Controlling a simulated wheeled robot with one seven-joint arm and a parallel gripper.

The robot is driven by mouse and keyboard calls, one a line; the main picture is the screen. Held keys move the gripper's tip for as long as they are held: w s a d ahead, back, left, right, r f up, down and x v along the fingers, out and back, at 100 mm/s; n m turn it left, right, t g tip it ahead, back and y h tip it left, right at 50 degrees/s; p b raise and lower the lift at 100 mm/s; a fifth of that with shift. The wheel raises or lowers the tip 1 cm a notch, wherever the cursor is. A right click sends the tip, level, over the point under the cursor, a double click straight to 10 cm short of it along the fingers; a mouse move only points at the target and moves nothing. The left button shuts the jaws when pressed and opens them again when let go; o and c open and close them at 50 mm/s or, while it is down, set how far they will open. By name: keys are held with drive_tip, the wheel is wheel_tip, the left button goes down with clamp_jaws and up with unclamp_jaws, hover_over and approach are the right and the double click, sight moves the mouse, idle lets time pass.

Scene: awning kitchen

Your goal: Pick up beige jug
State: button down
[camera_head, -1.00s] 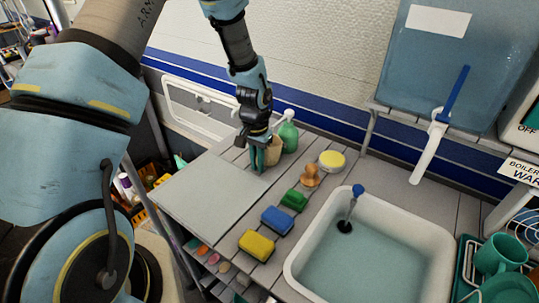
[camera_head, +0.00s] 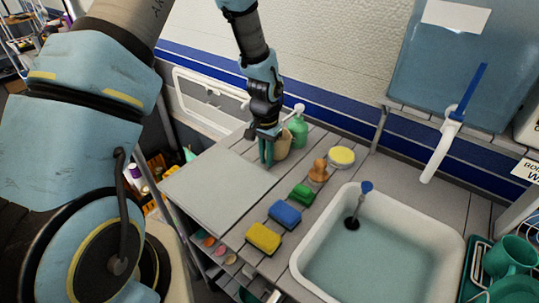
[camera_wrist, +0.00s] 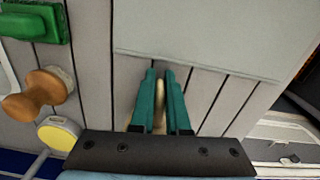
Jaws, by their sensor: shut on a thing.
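The beige jug (camera_head: 284,146) stands near the back of the slatted counter, in front of a green bottle (camera_head: 298,131). My gripper (camera_head: 266,154) points down at the jug's left side, hiding part of it. In the wrist view, my gripper's teal fingers (camera_wrist: 160,76) are shut on a narrow beige part of the jug (camera_wrist: 160,101). Most of the jug is hidden there behind the fingers and the black gripper body. I cannot tell whether the jug's base touches the counter.
A flat grey board (camera_head: 217,188) lies left of the jug. To the right are a round yellow-topped item (camera_head: 341,156), a wooden-handled brush (camera_head: 318,171), and green (camera_head: 302,194), blue (camera_head: 285,214) and yellow (camera_head: 263,238) sponges. A water-filled sink (camera_head: 375,258) lies front right.

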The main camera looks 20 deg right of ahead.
drive_tip(key=shift+r, duration=0.15)
drive_tip(key=shift+r+b, duration=0.95)
drive_tip(key=shift+r, duration=0.45)
drive_tip(key=shift+s+a+r, duration=0.1)
drive_tip(key=shift+s+a, duration=0.05)
drive_tip(key=shift+a, duration=0.15)
drive_tip(key=b, duration=0.5)
hover_over(224, 203)
drive_tip(key=shift+r, duration=0.1)
